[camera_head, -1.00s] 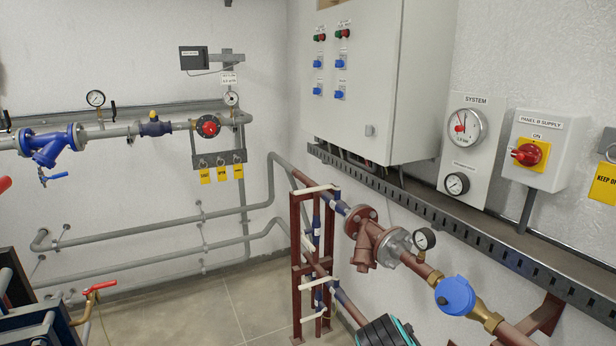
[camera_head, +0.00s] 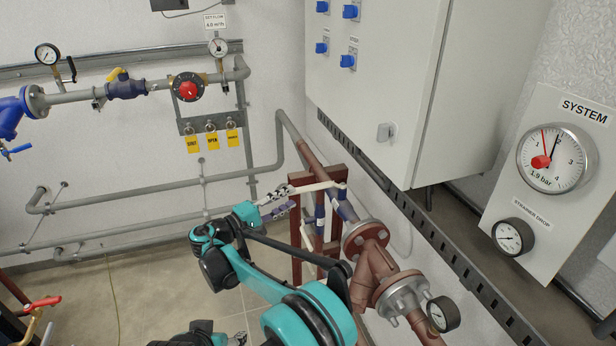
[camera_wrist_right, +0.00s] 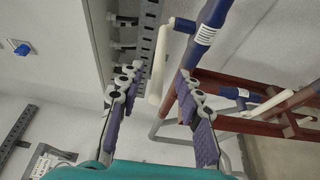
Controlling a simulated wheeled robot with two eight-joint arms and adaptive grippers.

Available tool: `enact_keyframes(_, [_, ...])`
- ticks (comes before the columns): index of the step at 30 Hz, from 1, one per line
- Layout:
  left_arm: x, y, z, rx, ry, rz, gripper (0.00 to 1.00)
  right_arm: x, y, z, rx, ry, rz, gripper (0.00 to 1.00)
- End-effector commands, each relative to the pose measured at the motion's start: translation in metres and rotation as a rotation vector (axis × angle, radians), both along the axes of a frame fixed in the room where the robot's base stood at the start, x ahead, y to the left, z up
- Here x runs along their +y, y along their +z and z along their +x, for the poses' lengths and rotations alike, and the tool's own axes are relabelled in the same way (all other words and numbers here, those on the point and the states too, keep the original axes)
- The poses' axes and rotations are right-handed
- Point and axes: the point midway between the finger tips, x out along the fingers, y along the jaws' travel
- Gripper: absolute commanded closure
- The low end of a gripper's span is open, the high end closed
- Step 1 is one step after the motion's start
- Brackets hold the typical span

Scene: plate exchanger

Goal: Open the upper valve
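The upper valve's cream lever (camera_head: 318,187) lies across the top of the red-brown frame, beside blue, white-labelled pipe parts (camera_head: 345,209). In the right wrist view the lever (camera_wrist_right: 158,65) hangs from a blue stem by the labelled blue pipe (camera_wrist_right: 207,32). My right gripper (camera_head: 277,204) is just left of the lever in the head view. In the wrist view its purple-padded fingers (camera_wrist_right: 159,82) are spread, with the lever showing in the gap between them; contact cannot be made out. Part of what seems my left gripper (camera_head: 238,339) shows at the bottom edge, mostly cut off.
The red-brown frame (camera_head: 297,240) and a rusty flanged strainer (camera_head: 372,265) with a gauge (camera_head: 443,314) stand close to my right arm. A lower cream lever (camera_wrist_right: 268,106) is on the same frame. A grey cabinet (camera_head: 400,90) and slotted tray (camera_head: 440,243) line the right wall.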

Motion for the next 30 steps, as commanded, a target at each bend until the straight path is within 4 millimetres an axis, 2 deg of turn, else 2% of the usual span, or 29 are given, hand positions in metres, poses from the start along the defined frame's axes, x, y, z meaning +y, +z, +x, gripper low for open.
enact_keyframes(13, [0.0, -0.015, 0.0, 0.0, 0.0, 0.0, 0.38, -0.05, -0.002, 0.042, 0.0, -0.002, 0.0, 0.65])
enact_keyframes(25, [0.0, -0.016, 0.0, 0.0, 0.0, 0.0, 0.38, -0.058, 0.0, 0.05, 0.001, 0.0, 0.001, 0.65])
enact_keyframes(26, [0.0, -0.016, 0.0, 0.0, 0.0, 0.0, 0.38, -0.058, 0.0, 0.05, 0.001, 0.0, 0.001, 0.7])
enact_keyframes(29, [0.0, -0.016, 0.0, 0.0, 0.0, 0.0, 0.38, -0.058, -0.001, 0.05, 0.001, 0.0, 0.001, 0.96])
enact_keyframes(30, [0.0, -0.016, 0.0, 0.0, 0.0, 0.0, 0.38, -0.058, -0.001, 0.049, 0.001, 0.0, 0.001, 1.0])
